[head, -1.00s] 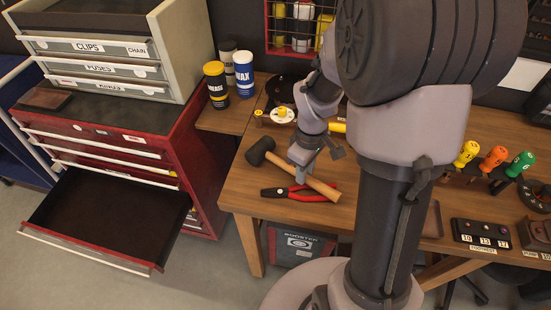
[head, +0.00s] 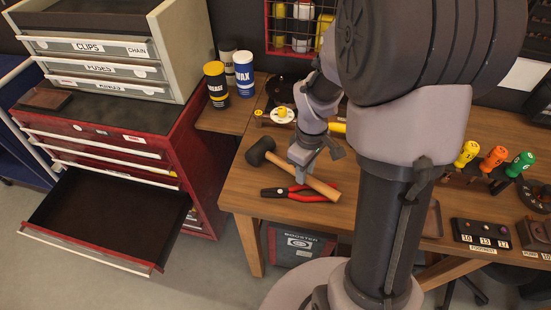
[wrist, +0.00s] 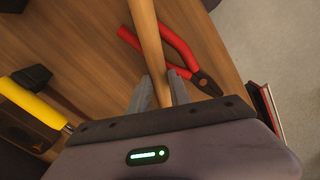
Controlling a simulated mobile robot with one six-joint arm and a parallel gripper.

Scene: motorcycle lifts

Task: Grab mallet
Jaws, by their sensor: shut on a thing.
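The mallet has a black head (head: 260,151) and a pale wooden handle (head: 322,187). It lies over the wooden workbench on the left part of the top. The mallet head is out of sight in the wrist view. I cannot tell whether the mallet is clear of the bench top.
Red-handled pliers (head: 295,193) lie close beside the mallet on the workbench (head: 240,190). The drawer (head: 105,215) of the red cabinet at left is open and empty. Grease (head: 216,86) and wax (head: 244,72) cans stand behind. Screwdrivers (head: 492,158) stand at right.

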